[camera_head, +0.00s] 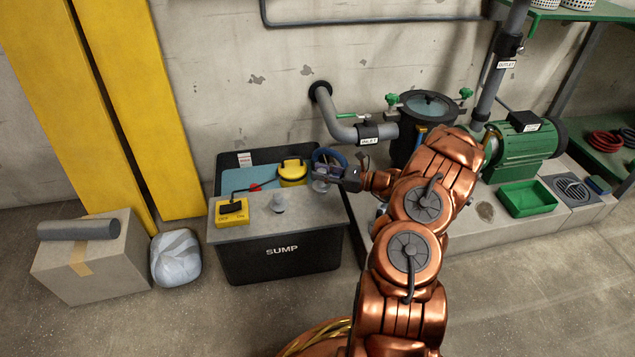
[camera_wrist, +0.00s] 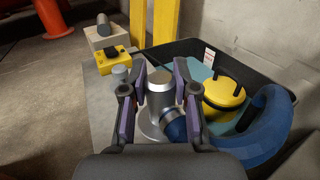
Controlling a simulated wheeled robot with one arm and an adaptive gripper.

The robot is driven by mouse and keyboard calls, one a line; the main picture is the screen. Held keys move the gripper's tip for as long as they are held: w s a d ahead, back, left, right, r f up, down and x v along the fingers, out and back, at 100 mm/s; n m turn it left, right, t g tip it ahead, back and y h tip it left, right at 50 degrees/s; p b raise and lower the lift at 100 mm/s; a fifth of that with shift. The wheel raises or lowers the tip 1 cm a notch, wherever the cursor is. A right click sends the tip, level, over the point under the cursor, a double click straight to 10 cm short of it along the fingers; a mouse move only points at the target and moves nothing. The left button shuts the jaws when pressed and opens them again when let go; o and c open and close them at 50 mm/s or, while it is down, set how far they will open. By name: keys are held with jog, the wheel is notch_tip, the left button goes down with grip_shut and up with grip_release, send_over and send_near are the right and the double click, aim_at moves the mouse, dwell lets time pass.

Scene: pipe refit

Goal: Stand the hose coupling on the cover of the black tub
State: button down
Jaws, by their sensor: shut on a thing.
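The hose coupling (camera_wrist: 158,88) is a silver metal cylinder, with a wider pale round part below it and a dark blue piece at its near side. My gripper (camera_wrist: 158,80) is shut on it, one purple-lined finger on each side. In the head view the coupling (camera_head: 320,184) is partly hidden by my gripper (camera_head: 335,177), at the right end of the cover. The grey cover (camera_head: 262,222) lies over the front of the black tub (camera_head: 285,262), marked SUMP. Whether the coupling touches the cover is not clear.
On the cover stand a yellow switch box (camera_head: 232,213) at left and a small grey piece (camera_head: 278,203) near the middle. Behind are a yellow pump (camera_head: 293,172) over blue water and a blue hose (camera_wrist: 268,125). A carton (camera_head: 90,262) and grey bag (camera_head: 176,258) stand left.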

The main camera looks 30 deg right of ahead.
jog(key=shift+w, duration=0.45)
jog(key=f+b, duration=0.1)
jog(key=f, duration=0.1)
jog(key=f+b, duration=0.1)
jog(key=shift+w+a+f+b, duration=0.1)
jog(key=shift+w+f+b, duration=0.25)
jog(key=shift+f, duration=0.05)
jog(key=shift+r, duration=0.1)
jog(key=c, duration=0.9)
grip_release()
